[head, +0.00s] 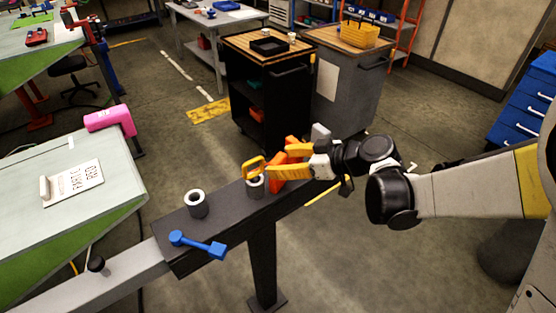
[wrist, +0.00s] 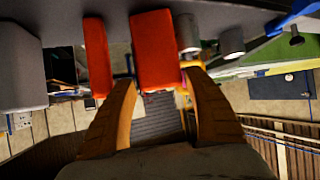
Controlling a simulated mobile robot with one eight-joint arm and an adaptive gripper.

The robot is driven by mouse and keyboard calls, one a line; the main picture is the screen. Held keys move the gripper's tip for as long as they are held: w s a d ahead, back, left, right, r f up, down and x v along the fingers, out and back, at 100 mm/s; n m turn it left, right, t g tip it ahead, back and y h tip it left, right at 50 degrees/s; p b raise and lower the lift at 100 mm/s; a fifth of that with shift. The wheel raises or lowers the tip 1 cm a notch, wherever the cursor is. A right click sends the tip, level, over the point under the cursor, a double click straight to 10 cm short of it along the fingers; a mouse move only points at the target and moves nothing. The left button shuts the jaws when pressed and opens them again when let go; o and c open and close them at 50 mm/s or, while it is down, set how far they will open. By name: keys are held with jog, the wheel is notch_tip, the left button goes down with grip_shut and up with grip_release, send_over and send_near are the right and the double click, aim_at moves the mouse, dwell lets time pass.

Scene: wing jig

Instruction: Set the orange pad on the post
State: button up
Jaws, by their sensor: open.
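My gripper (head: 276,161) is over the far end of the dark beam (head: 228,217), its yellow-orange fingers spread. In the wrist view, a wide orange block (wrist: 157,48) lies ahead of the gap between the fingertips (wrist: 160,80). A narrower orange block (wrist: 96,55) is left of it. I cannot tell which one is the pad. In the head view, the orange pieces (head: 280,184) are partly hidden by my fingers. Two grey hollow cylinders stand on the beam, a near one (head: 197,204) and a far one (head: 256,186); I cannot tell whether either is the post.
A yellow loop (head: 253,166) is by the far cylinder. A blue tool (head: 198,244) lies at the beam's near end. A grey block (wrist: 20,70) is at the wrist view's left. A black cart (head: 262,95) stands behind, and a green-sided table (head: 70,215) stands left.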

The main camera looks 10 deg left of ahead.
jog(key=s+d+r+m+t+h, duration=0.1)
jog(key=s+d+m+h, duration=0.3)
jog(key=d, duration=0.6)
jog(key=s+d+r+m+t+h+p, duration=0.1)
jog(key=s+d+r+m+h, duration=0.2)
jog(key=d, duration=0.7)
jog(key=s+d+r+m+t+h+p, duration=0.1)
jog(key=s+d+r+m+h, duration=0.1)
jog(key=s+d+m+h, duration=0.2)
jog(key=s+d+m, duration=0.3)
jog(key=s+d, duration=0.3)
jog(key=d, duration=0.1)
jog(key=shift+r+h, duration=0.3)
jog(key=shift+r, duration=0.1)
